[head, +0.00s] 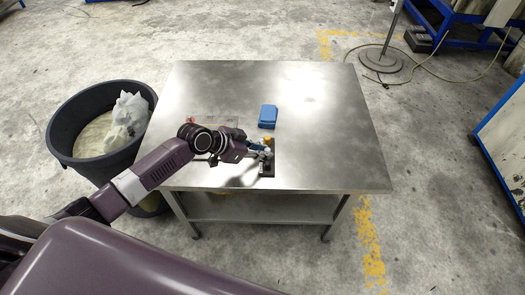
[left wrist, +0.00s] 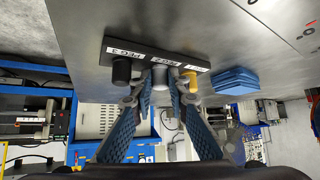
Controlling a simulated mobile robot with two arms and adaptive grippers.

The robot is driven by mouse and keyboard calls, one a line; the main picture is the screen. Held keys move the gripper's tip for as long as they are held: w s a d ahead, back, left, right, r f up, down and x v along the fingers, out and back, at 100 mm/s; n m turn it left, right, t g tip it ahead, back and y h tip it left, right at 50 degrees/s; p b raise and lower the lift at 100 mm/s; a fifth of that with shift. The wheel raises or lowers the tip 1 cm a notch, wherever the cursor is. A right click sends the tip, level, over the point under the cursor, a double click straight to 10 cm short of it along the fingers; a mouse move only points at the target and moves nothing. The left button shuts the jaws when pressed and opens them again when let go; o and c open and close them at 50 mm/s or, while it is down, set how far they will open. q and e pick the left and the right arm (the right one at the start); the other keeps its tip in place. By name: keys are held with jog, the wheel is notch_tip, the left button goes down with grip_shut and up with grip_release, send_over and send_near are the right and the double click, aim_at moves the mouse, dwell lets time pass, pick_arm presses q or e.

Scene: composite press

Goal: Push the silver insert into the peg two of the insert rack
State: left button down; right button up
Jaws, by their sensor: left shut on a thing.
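The insert rack is a black bar on the metal table; its dark end shows in the head view (head: 267,171) and its labelled side in the left wrist view (left wrist: 140,53). The labels include PEG 3 and PEG 2. My left gripper (head: 262,153) is over the rack, its fingers shut on the silver insert (left wrist: 160,77) at the middle peg position, by the PEG 2 label. Whether the insert is fully seated cannot be told. A black insert (left wrist: 121,71) sits at PEG 3. A yellow insert (left wrist: 190,77) sits at the other end. My right gripper is not in view.
A blue block-like object (head: 268,116) lies on the table behind the rack. The metal table (head: 330,120) is clear to the right. A dark bin (head: 75,115) with a white bag stands left of the table.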

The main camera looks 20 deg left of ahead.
pick_arm(q)
jog(key=c, duration=1.8)
grip_release()
jog(key=shift+f, duration=0.15)
jog(key=shift+s, duration=0.1)
